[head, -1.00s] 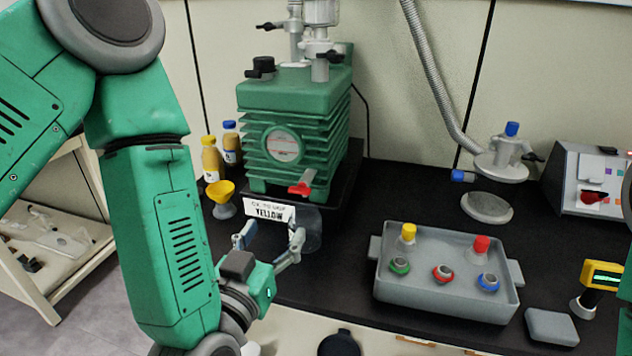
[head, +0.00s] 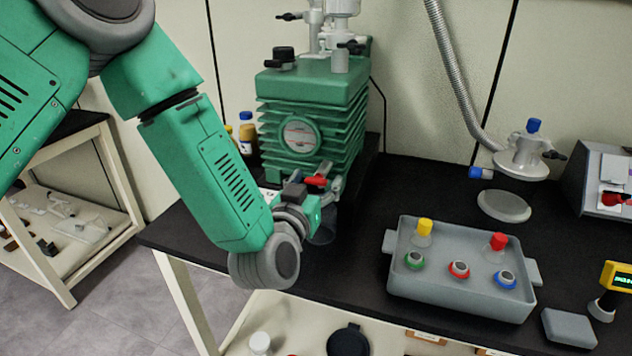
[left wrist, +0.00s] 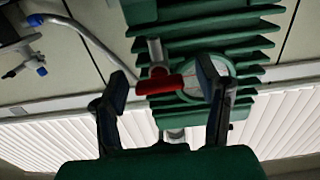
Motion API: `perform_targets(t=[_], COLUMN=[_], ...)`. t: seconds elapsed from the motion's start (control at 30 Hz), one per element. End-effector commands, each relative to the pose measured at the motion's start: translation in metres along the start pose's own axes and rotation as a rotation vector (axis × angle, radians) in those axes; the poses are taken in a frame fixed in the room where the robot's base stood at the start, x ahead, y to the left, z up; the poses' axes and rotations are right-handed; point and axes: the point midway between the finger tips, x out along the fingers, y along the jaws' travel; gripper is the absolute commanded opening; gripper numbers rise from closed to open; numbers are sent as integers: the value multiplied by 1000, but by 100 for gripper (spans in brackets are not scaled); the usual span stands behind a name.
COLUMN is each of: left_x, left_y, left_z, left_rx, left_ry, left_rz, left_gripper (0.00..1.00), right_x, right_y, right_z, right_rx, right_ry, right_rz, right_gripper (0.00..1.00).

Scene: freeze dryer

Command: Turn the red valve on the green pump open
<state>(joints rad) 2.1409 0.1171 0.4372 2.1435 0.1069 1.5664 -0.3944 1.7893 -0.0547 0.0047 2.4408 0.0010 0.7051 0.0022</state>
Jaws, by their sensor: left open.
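The green pump (head: 310,90) stands on the black bench, with a round gauge on its front. Its red valve (head: 317,181) is at the lower front. In the left wrist view the red valve (left wrist: 166,85) is a bar on a grey stem, lying between my open fingers. My left gripper (head: 318,180) is at the valve, open; the wrist view shows its two fingers (left wrist: 163,90) on either side. I cannot tell whether a finger touches the valve. My right gripper is not in view.
A grey tray (head: 392,241) with several colored-capped vessels is right of the pump. Bottles (head: 247,140) stand left of the pump. A hose (head: 455,75) hangs behind. A grey block (head: 569,328) lies at the right front.

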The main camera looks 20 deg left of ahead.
Motion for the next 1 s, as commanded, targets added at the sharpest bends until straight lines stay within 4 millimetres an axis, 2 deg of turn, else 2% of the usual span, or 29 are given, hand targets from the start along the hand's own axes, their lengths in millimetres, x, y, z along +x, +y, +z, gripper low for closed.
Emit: perform_targets(t=[0.1,0.23,0.27,0.67,1.0], left_x=[0,0,0,0,-1], left_y=[0,0,0,0,-1], left_z=[0,0,0,1,2], left_rx=[0,0,0,-47,-281], left_ry=[0,0,0,-1,-2], left_rz=[0,0,0,-1,-2], left_gripper=[59,13,7,7,7], right_x=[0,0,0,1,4], right_y=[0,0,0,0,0], right_z=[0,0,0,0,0], right_rx=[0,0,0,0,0], right_ry=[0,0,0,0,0], right_rz=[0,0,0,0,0], right_gripper=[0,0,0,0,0])
